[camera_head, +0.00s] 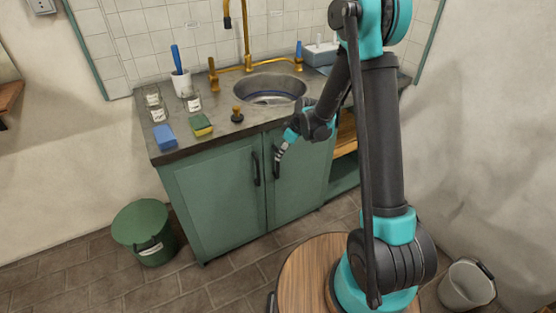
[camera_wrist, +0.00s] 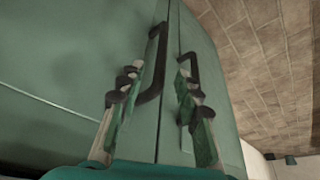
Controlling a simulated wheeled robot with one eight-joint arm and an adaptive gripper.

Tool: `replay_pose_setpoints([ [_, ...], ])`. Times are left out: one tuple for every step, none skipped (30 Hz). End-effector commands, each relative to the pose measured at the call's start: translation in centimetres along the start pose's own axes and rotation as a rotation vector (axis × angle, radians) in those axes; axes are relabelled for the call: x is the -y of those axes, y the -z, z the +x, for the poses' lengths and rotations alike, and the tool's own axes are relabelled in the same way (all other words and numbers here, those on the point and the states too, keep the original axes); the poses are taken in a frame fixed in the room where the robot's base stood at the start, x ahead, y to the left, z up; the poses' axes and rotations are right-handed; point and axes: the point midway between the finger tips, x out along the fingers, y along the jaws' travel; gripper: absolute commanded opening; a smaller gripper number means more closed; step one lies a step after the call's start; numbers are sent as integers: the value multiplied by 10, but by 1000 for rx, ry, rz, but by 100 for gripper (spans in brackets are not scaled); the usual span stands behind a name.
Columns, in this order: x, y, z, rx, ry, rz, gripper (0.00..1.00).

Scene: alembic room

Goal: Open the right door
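The green cabinet under the sink has two doors, and the right door (camera_head: 296,181) is shut. Its dark upright handle (camera_head: 277,163) is beside the seam. My gripper (camera_head: 280,154) is at this handle, in front of the right door. In the wrist view the fingers are spread apart. The nearer, larger handle (camera_wrist: 158,65) shows between them, with no finger visibly closed on it. I cannot tell whether the fingers touch it. The left door (camera_head: 218,187) is also shut, and its handle (camera_head: 255,169) shows close to one finger in the wrist view (camera_wrist: 188,66).
The countertop (camera_head: 225,128) holds a sink (camera_head: 270,89), a blue sponge (camera_head: 164,137), a green-yellow sponge (camera_head: 202,126), jars and a cup. A green bin (camera_head: 146,232) stands left of the cabinet. A grey bucket (camera_head: 466,286) is at lower right. Floor in front of the cabinet is clear.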

Motion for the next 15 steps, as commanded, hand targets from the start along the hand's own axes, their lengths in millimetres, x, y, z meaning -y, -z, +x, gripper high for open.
replay_pose_setpoints([
  [0, 1, 9, 0, 0, -1, 34],
  [0, 0, 13, 0, 0, -1, 34],
  [0, 0, 19, 0, 0, -1, 34],
  [0, 0, 23, 0, 0, -1, 34],
  [0, 0, 27, 0, 0, -1, 34],
  [0, 0, 31, 0, 0, 0, 34],
  [0, 0, 35, 0, 0, 0, 34],
  [-1, 0, 38, -1, 0, 0, 34],
  [0, 0, 41, -1, 0, 0, 34],
  [0, 0, 43, -1, 0, 0, 34],
  [0, 0, 45, -1, 0, 0, 34],
  [0, 0, 47, -1, 0, 0, 34],
  [0, 0, 48, -1, 0, 0, 34],
  [0, 0, 49, -1, 0, 0, 34],
  [0, 0, 50, -1, 0, 0, 34],
])
